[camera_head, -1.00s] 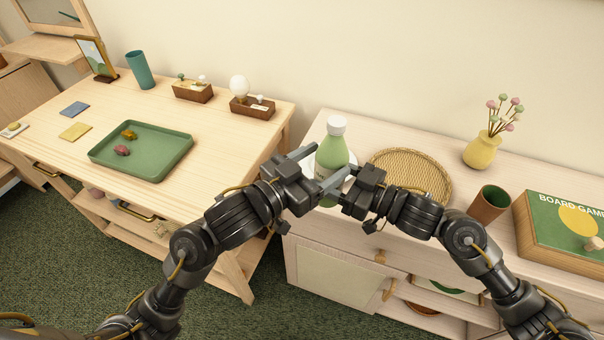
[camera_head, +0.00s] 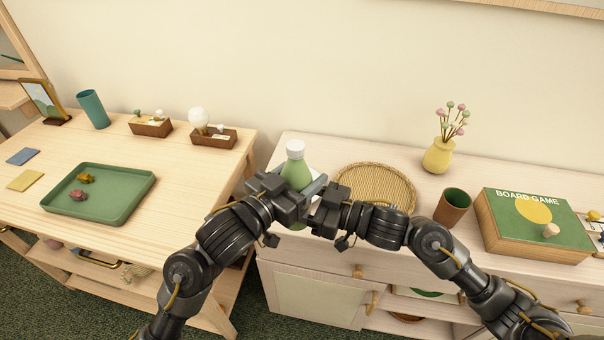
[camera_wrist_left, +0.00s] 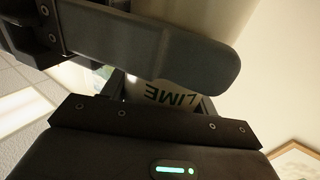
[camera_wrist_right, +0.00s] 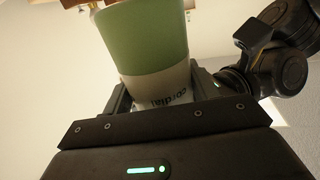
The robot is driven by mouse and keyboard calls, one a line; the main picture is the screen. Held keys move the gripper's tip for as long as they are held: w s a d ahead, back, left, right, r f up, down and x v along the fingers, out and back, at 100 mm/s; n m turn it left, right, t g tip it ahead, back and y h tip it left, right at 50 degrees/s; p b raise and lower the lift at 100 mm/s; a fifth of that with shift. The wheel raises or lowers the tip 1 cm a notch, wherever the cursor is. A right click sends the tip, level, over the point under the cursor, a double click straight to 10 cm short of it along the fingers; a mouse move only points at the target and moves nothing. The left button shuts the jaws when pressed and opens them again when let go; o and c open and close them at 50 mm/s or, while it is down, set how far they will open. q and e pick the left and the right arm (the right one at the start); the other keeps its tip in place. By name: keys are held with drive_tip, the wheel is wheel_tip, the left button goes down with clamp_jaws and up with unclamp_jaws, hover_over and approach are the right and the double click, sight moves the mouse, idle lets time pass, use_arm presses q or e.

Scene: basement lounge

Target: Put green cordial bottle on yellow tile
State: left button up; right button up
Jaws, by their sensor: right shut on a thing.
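The green cordial bottle (camera_head: 297,167) with a white cap is upright above the pale cabinet at the centre of the head view. My right gripper (camera_head: 310,198) is shut on it from the right; the right wrist view shows its green body and pale label (camera_wrist_right: 150,60) between the fingers. My left gripper (camera_head: 292,190) is around the bottle from the left. Its "LIME" label (camera_wrist_left: 172,94) shows between the left fingers; I cannot tell whether they press on it. The grippers hide the bottle's lower middle. The yellow tile (camera_head: 25,180) lies flat and bare on the wooden desk at far left.
A green tray (camera_head: 128,208) with two small lumps lies right of the yellow tile. A blue tile (camera_head: 23,157) lies behind it. A woven mat (camera_head: 375,183), brown cup (camera_head: 452,206), yellow vase (camera_head: 438,157) and board game (camera_head: 535,225) stand right of the bottle.

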use_arm(q)
drive_tip(key=shift+c, duration=1.1)
use_arm(e)
drive_tip(key=shift+r, duration=0.1)
use_arm(q)
drive_tip(key=shift+r, duration=0.1)
drive_tip(key=shift+c, duration=1.2)
use_arm(e)
drive_tip(key=o, duration=1.5)
